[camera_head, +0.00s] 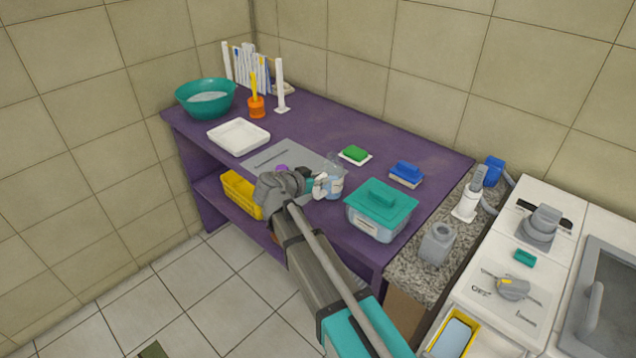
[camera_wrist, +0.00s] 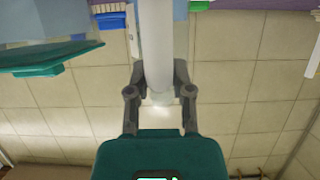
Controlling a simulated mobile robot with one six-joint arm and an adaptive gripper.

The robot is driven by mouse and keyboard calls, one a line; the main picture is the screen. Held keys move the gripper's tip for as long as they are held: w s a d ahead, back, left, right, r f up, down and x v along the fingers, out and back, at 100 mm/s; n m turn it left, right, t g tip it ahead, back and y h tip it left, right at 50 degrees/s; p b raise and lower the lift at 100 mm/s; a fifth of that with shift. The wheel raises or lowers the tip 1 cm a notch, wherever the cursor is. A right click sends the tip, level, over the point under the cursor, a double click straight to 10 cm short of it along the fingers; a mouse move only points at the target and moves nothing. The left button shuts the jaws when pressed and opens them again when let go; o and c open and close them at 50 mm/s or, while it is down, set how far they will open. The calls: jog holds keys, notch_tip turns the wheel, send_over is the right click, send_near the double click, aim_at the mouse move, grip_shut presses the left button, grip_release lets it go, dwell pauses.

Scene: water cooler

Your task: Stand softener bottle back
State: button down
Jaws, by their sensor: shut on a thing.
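The softener bottle (camera_head: 334,184) is clear with pale blue in its lower part. It looks upright at the front of the purple counter (camera_head: 400,146), just left of a teal-lidded tub. My gripper (camera_head: 319,186) reaches it from the left and is shut on it. In the wrist view my gripper's fingers (camera_wrist: 160,88) close on both sides of a pale, narrow upper part of the bottle (camera_wrist: 157,45). The fingers hide part of the bottle. I cannot tell whether its base touches the counter.
The teal-lidded tub (camera_head: 380,211) stands close on the right. A green sponge (camera_head: 355,153) and a blue brush (camera_head: 406,173) lie behind. A grey mat (camera_head: 286,155), white tray (camera_head: 238,136) and teal bowl (camera_head: 205,99) are to the left. The back right counter is clear.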

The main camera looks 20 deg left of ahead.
dwell(0.3)
jog(key=c, duration=0.5)
grip_release()
jog(key=shift+f, duration=0.1)
jog(key=shift+s+r, duration=0.1)
jog(key=shift+r, duration=0.15)
jog(key=shift+s+a+r+p, duration=0.15)
jog(key=shift+s+p, duration=0.15)
jog(key=shift+s, duration=0.05)
jog(key=p+v, duration=0.4)
jog(key=v, duration=0.7)
